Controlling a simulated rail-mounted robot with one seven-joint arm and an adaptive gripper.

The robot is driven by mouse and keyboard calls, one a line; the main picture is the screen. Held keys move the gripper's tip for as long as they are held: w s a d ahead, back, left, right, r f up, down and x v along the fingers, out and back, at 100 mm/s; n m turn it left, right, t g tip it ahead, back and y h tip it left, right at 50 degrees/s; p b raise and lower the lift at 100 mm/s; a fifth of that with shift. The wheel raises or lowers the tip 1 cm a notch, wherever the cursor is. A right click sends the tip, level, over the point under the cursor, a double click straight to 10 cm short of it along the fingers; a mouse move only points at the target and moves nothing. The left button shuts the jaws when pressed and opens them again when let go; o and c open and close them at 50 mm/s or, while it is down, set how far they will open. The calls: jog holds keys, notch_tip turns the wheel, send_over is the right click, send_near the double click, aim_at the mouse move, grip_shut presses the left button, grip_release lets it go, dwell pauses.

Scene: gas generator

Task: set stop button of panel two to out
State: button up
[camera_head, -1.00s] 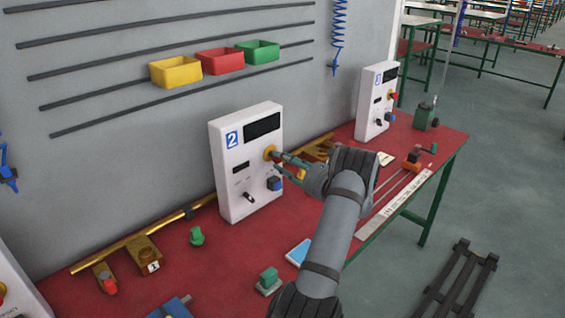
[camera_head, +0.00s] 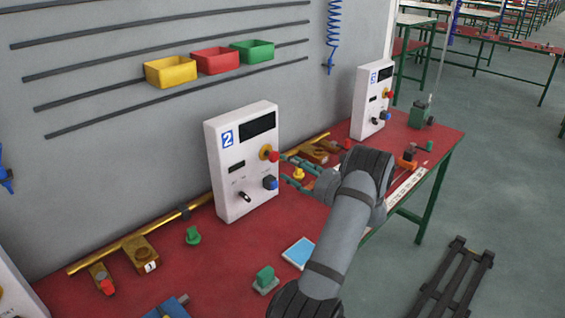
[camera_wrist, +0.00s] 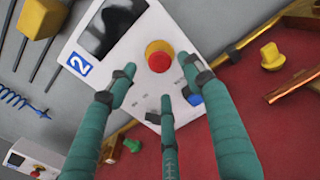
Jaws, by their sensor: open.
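Panel two (camera_head: 238,170) is a white box marked with a blue 2, standing on the red table against the grey wall. Its red stop button (camera_head: 273,155) sits on a yellow round base at the panel's right side, below the dark display. The stop button also shows in the wrist view (camera_wrist: 159,61), in front of my fingers. My gripper (camera_head: 286,169) is open, its green fingers just right of the button and apart from it. In the wrist view the fingers (camera_wrist: 160,90) spread around and below the button, with nothing between them. A blue knob (camera_head: 270,182) and a black switch (camera_head: 244,196) sit lower on the panel.
Another panel (camera_head: 373,98) stands farther right. A brass rail (camera_head: 140,238) runs along the table's back. A yellow knob (camera_head: 299,174) lies just beyond my fingers. Yellow, red and green bins (camera_head: 215,60) hang on the wall.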

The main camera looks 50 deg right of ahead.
aim_at(276, 157)
jog(key=s+a, duration=0.1)
jog(key=s, duration=0.5)
jog(key=shift+s, duration=0.4)
jog(key=shift+w, duration=0.1)
jog(key=w, duration=0.4)
jog(key=w+d+p, duration=0.1)
jog(key=w, duration=0.3)
jog(key=w+d, duration=0.1)
jog(key=w, duration=0.4)
jog(key=shift+w+r, duration=0.1)
jog(key=shift+r, duration=0.1)
jog(key=shift+s+f, duration=0.3)
jog(key=shift+s, duration=0.15)
jog(key=shift+s+a+r, duration=0.15)
jog(key=shift+s, duration=0.4)
jog(key=shift+w, duration=0.15)
